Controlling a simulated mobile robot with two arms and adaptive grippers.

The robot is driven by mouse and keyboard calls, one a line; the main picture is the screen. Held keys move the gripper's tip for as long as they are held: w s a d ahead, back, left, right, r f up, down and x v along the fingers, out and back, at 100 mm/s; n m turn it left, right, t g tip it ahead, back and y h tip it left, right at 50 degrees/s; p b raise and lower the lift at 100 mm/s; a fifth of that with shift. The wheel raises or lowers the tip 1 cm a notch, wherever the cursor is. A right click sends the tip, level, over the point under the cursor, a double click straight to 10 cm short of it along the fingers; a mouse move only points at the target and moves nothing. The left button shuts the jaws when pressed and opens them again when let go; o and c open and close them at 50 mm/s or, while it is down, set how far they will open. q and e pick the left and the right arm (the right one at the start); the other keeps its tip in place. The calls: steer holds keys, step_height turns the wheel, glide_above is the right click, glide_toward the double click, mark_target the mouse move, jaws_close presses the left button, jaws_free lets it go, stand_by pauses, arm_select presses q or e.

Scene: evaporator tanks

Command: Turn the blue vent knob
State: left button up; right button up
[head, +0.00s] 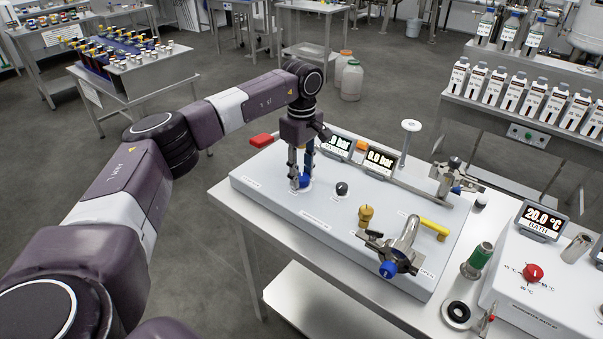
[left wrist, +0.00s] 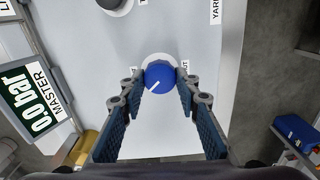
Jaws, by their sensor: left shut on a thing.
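The blue vent knob (left wrist: 158,73) is a round blue knob with a white pointer line, on the white panel (head: 262,187). In the left wrist view the line slants towards the lower left. My left gripper (left wrist: 160,80) reaches down over the knob with one finger on each side and is shut on it. In the head view the knob (head: 305,181) shows low between the fingers of the left gripper (head: 300,180), partly covered. The label beside the knob is partly hidden by the fingers. My right gripper is not in view.
A black knob (head: 341,188), a brass knob (head: 365,216) and a metal valve with a blue cap (head: 388,269) stand to the right on the panel. Two displays stand behind, one reading 0.0 bar (head: 378,162).

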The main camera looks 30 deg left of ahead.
mark_target(302, 176)
arm_select(q)
steer(key=m, duration=0.4)
steer(key=shift+w+r, duration=0.1)
steer(key=shift+r, duration=0.05)
steer(key=shift+m, duration=1.8)
steer(key=o, duration=1.1)
steer(key=shift+o, duration=0.2)
step_height(302, 176, up, 12)
